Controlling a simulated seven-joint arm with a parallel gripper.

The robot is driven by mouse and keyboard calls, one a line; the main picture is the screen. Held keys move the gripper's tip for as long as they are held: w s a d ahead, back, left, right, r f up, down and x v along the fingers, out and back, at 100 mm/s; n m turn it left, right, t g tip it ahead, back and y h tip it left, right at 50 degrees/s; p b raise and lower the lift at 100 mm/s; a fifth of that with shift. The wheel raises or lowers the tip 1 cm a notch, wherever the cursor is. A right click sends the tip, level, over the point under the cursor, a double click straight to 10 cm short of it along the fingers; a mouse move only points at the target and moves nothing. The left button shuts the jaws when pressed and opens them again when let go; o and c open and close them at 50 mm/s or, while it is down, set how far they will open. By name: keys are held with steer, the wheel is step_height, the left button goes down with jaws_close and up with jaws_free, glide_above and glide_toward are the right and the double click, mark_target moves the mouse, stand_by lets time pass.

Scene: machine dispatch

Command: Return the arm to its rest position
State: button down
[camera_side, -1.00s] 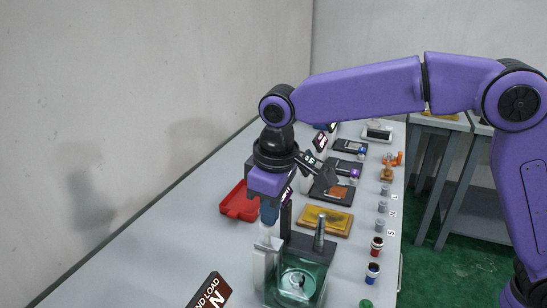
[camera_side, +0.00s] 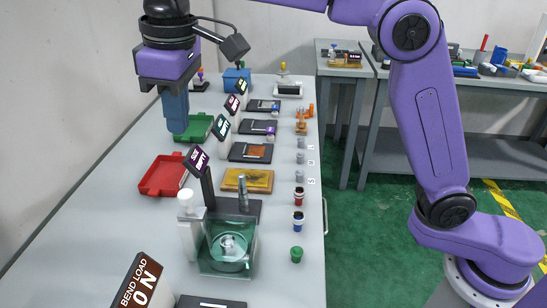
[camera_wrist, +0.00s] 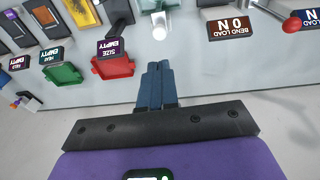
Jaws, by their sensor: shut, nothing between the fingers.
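My gripper (camera_side: 176,112) hangs above the left side of the long table, with its blue fingers pointing down. The fingers are pressed together with nothing between them. In the wrist view the shut gripper (camera_wrist: 158,68) shows at the centre, with the grey tabletop beyond its tips. My purple arm is raised and reaches in from the right in the side view. The gripper looks clear of the table and touches nothing.
Below stand a red tray (camera_side: 163,176), a green tray (camera_side: 194,128), a clear box (camera_side: 228,250) and a white bottle (camera_side: 188,222). A "BEND LOAD ON" sign (camera_side: 137,285) stands in front. Small coloured pegs line the right table edge. A wall runs along the left.

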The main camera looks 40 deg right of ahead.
steer(key=s+d+f+n, duration=0.1)
steer(key=s+d+f, duration=0.5)
steer(key=s+d, duration=0.2)
steer(key=s+d+f+n, duration=0.1)
steer(key=s+d+f, duration=0.5)
steer(key=s+d, duration=0.3)
steer(key=s+d+f+n+g, duration=0.1)
steer(key=s+d+f, duration=0.4)
steer(key=d, duration=0.8)
steer(key=s, duration=0.3)
steer(key=shift+s+d+f+n, duration=0.2)
steer(key=shift+s+f+n, duration=0.1)
steer(key=shift+f, duration=0.1)
